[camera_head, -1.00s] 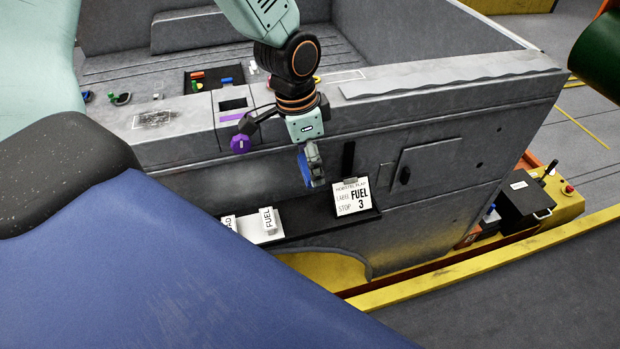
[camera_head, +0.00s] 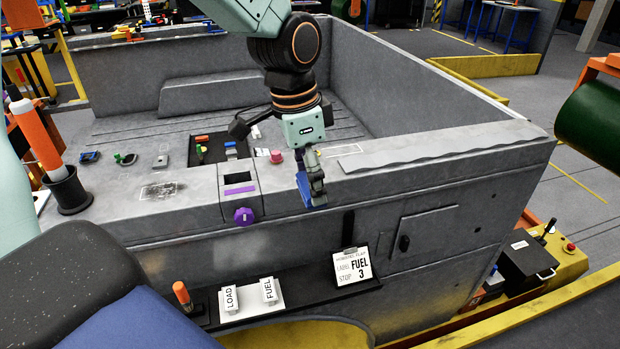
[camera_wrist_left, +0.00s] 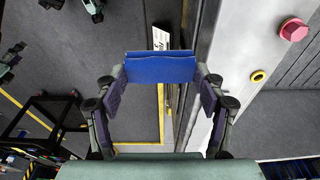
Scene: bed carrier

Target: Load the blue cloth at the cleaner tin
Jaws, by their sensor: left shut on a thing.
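My left gripper (camera_head: 312,180) comes in from the top over the front edge of the grey carrier bed (camera_head: 440,160), fingers pointing down. It is shut on the blue cloth (camera_head: 304,188), which shows as a small blue patch beside the fingers. In the left wrist view the blue cloth (camera_wrist_left: 160,68) is a folded, flat block between the fingertips, clear of the grey wall to its right. I cannot pick out a cleaner tin. My right gripper is not in view.
A small shelf on the bed's side carries a LOAD card (camera_head: 229,298), a FUEL card (camera_head: 268,290) and a "STOP 3" sign (camera_head: 352,268).

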